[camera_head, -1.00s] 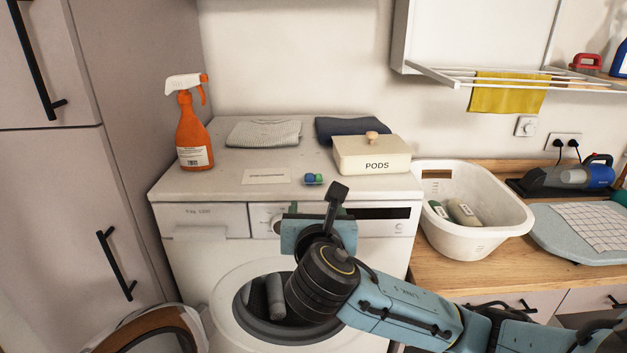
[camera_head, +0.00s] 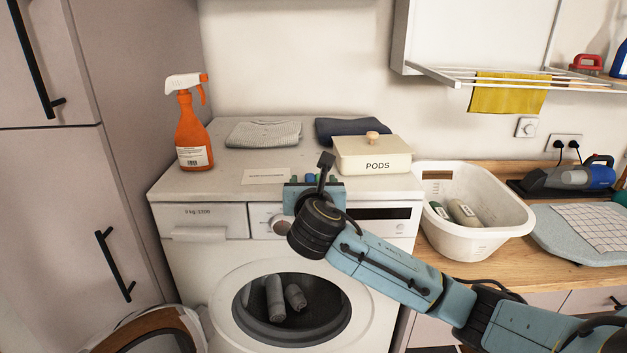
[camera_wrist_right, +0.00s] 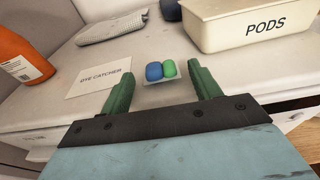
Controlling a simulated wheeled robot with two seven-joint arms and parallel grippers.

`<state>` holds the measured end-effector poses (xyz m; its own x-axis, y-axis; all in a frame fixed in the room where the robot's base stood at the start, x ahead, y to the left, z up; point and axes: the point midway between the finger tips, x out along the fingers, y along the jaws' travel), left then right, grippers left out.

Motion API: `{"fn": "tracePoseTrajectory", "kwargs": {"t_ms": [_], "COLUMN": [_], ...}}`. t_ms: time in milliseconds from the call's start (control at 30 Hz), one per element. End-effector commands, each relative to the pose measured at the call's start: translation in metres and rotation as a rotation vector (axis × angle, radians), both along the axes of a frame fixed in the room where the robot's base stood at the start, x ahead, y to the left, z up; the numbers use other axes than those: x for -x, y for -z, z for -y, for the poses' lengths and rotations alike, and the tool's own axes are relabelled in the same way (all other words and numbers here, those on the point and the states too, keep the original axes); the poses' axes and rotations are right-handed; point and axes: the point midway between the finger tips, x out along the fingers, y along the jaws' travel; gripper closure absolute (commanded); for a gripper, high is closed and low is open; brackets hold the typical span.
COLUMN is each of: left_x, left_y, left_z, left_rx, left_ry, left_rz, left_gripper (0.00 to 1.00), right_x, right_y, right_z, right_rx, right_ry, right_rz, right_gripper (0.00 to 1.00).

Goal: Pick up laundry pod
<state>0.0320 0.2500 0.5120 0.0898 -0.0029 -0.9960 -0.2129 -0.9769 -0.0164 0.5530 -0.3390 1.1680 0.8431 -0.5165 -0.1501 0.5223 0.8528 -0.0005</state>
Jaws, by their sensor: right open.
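The laundry pod (camera_wrist_right: 161,70), blue and green, lies on the washing machine top near its front edge. In the head view my right gripper hides most of the pod, with only a little blue and green (camera_head: 311,178) showing. In the right wrist view my right gripper (camera_wrist_right: 162,85) is open, its two green fingers apart, with the pod ahead and between their tips, not held. In the head view my right gripper (camera_head: 312,183) is at the machine's front edge. My left gripper is not in view.
The cream PODS box (camera_head: 372,155) stands right of the pod. A flat card (camera_head: 266,176) lies to the left. Behind are folded cloths (camera_head: 264,133), and an orange spray bottle (camera_head: 193,135) stands at the left. A white basket (camera_head: 470,240) stands on the counter at right.

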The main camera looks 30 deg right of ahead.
Motion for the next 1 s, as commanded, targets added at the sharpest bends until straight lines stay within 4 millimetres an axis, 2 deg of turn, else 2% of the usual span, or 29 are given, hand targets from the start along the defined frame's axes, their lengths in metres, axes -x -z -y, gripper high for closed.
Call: {"fn": "tracePoseTrajectory", "kwargs": {"t_ms": [133, 367, 633, 1000], "left_x": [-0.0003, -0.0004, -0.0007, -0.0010], "left_y": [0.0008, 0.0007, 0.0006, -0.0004], "left_z": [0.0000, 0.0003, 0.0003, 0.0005], "left_rx": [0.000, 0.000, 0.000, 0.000], "left_ry": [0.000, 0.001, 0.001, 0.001], "left_rz": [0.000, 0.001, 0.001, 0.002], "left_gripper": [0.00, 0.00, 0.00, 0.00], "right_x": [-0.0106, -0.0116, -0.0114, -0.0115], "right_y": [0.0020, 0.0020, 0.0021, -0.0033], "right_z": [0.0072, 0.0078, 0.0078, 0.0077], "right_rx": [0.000, 0.000, 0.000, 0.000], "right_ry": [0.002, 0.001, 0.001, 0.001], "right_rz": [0.000, 0.000, 0.000, 0.002], "right_gripper": [0.37, 0.37, 0.71, 0.73]}}
